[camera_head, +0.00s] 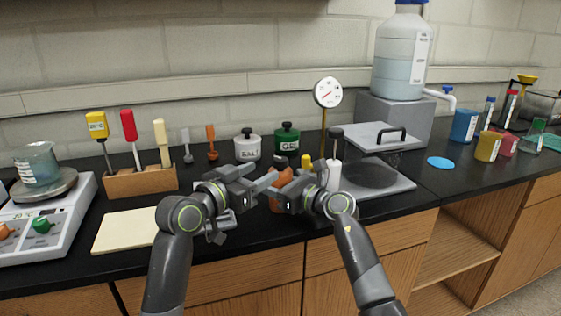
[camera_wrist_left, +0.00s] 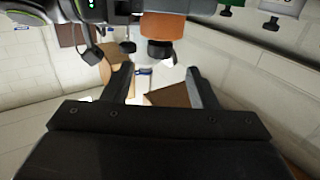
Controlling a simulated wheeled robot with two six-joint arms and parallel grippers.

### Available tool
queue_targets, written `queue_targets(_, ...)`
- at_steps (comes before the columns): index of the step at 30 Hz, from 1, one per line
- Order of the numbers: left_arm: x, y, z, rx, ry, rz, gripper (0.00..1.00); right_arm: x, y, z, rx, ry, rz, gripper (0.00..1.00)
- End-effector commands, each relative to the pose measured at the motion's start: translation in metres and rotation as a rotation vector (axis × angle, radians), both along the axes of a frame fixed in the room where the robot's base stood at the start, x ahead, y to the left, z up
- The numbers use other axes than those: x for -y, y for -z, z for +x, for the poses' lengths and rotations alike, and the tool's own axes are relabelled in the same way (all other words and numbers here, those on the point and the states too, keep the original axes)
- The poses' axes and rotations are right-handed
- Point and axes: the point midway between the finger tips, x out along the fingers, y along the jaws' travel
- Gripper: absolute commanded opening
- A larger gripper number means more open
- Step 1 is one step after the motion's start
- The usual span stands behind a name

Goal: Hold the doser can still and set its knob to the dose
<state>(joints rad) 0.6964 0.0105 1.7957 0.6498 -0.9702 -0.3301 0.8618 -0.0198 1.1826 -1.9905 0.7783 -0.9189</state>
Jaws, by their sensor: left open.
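An orange can (camera_head: 284,178), which I take for the doser can, stands near the front of the black counter between my two grippers. They hide much of it in the head view. In the left wrist view the orange can (camera_wrist_left: 165,27) shows at the top, with a dark knob-like part (camera_wrist_left: 161,50) at its end. My left gripper (camera_head: 266,181) is open beside the can, its two fingers apart with nothing seen between them. My right gripper (camera_head: 288,197) is at the can's right side; whether its jaws close on the can is hidden.
A white balance (camera_head: 45,225) and cream board (camera_head: 125,231) lie left, near a wooden tool rack (camera_head: 140,181). White (camera_head: 248,148) and green (camera_head: 287,140) jars stand behind.

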Motion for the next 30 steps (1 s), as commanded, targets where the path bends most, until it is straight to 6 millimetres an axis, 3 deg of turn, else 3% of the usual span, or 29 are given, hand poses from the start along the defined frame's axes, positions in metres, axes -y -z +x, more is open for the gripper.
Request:
queue_targets(15, 0.046, 0.0, 0.057, 0.001, 0.001, 0.002, 0.53, 0.0, 0.0, 0.0, 0.0, 0.0, 0.0, 0.25)
queue_targets(30, 0.053, 0.0, 0.065, 0.002, 0.0, 0.001, 0.53, 0.0, 0.0, 0.0, 0.0, 0.0, 0.0, 0.25)
